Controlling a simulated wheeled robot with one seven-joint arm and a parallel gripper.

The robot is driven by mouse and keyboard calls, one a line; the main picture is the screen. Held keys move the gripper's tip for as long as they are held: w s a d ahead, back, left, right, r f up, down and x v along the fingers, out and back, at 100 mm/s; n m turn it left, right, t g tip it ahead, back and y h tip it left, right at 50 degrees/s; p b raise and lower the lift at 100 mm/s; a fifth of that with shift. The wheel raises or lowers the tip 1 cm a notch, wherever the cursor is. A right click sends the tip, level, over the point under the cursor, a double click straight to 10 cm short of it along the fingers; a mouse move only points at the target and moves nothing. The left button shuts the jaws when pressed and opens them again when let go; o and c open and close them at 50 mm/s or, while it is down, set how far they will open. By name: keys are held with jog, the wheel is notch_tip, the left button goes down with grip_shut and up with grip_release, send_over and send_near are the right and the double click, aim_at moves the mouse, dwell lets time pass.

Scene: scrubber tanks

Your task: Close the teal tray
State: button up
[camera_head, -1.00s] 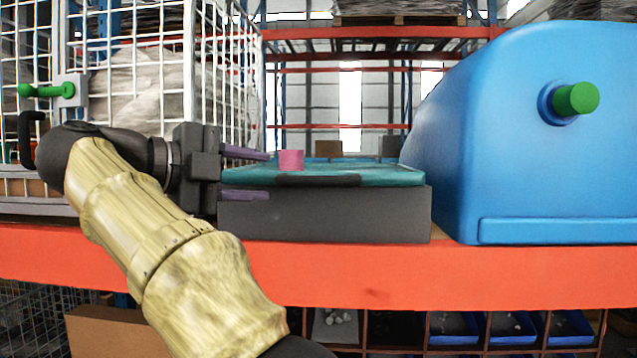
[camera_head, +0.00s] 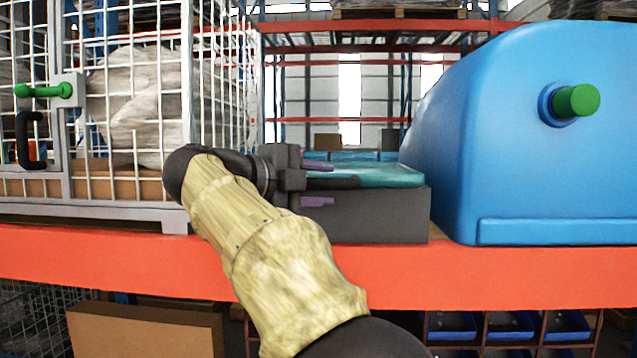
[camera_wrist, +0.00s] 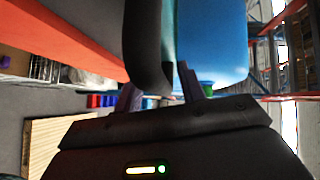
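The teal tray (camera_head: 395,176) lies flat on top of a dark grey box (camera_head: 385,215), with a dark handle (camera_head: 335,183) along its near edge. In the wrist view a teal strip (camera_wrist: 168,28) of it shows beyond a dark part between my fingers. My gripper (camera_head: 318,184) is at the left part of the tray's front. Its purple fingers are apart, one above and one below the handle's level, and gaps show around the handle. Contact cannot be told. In the wrist view my gripper (camera_wrist: 160,88) also shows spread fingers. The tray's left part is hidden by my gripper.
A large blue tank (camera_head: 530,140) with a green knob (camera_head: 576,99) stands close on the right. A white wire cage (camera_head: 190,110) with a green latch stands on the left. The orange shelf beam (camera_head: 450,275) runs along the front. Blue bins (camera_head: 510,325) sit below.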

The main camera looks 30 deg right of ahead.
jog(key=shift+s, duration=0.1)
grip_shut()
jog(key=shift+w+d+r+p, duration=0.2)
jog(key=shift+w+p, duration=0.1)
jog(key=shift+w, duration=0.05)
jog(key=w+d, duration=0.1)
jog(key=w+p, duration=0.1)
jog(key=shift+w+d, duration=0.4)
jog(key=shift+s+a, duration=0.1)
jog(key=shift+s, duration=0.05)
jog(key=shift+c, duration=0.9)
grip_release()
jog(key=shift+o, duration=0.9)
jog(key=shift+w+f, duration=0.15)
jog(key=shift+w, duration=0.2)
jog(key=shift+s, duration=0.1)
jog(key=shift+s, duration=0.1)
